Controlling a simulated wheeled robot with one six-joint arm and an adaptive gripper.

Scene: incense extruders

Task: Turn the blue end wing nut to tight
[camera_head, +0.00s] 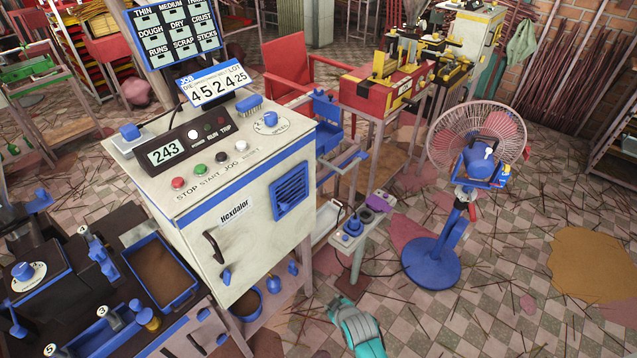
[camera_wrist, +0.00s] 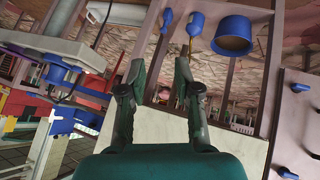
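No part can be made out for certain as the blue end wing nut. In the head view my teal gripper (camera_head: 357,325) is at the bottom edge, over the floor right of the cabinet and well away from that bench. Its fingertips are not clear there.
The white control cabinet (camera_head: 240,215) stands between my gripper and the dark bench. Beyond the fingers in the wrist view are a blue pot (camera_wrist: 233,36) and blue bottle-like items (camera_wrist: 196,22). A blue fan (camera_head: 432,262) stands at right. Sticks litter the open floor.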

